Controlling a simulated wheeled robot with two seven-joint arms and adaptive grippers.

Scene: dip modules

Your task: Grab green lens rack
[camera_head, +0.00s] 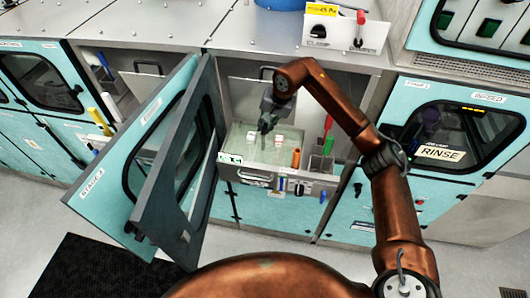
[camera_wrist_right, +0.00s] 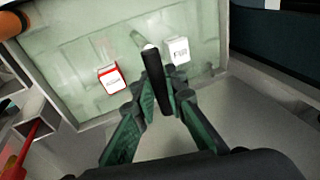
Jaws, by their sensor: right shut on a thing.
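My right gripper (camera_head: 265,124) reaches down into the open tank (camera_head: 238,133) behind the open teal door. In the right wrist view its green-lined fingers (camera_wrist_right: 160,98) are shut on a dark upright handle (camera_wrist_right: 154,72) with a pale tip. What hangs below the handle is hidden, and I cannot tell whether it is the green lens rack. A white tag with a red edge (camera_wrist_right: 110,79) is to the left of the handle and a white tag (camera_wrist_right: 179,50) is to the right. My left gripper is not in view.
The teal door (camera_head: 113,204) stands wide open left of the tank. An orange handle (camera_head: 296,158) and a green handle (camera_head: 328,143) stand at the tank's right. The rinse cabinet (camera_head: 440,154) is further right. A dark mat (camera_head: 90,270) lies on the floor.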

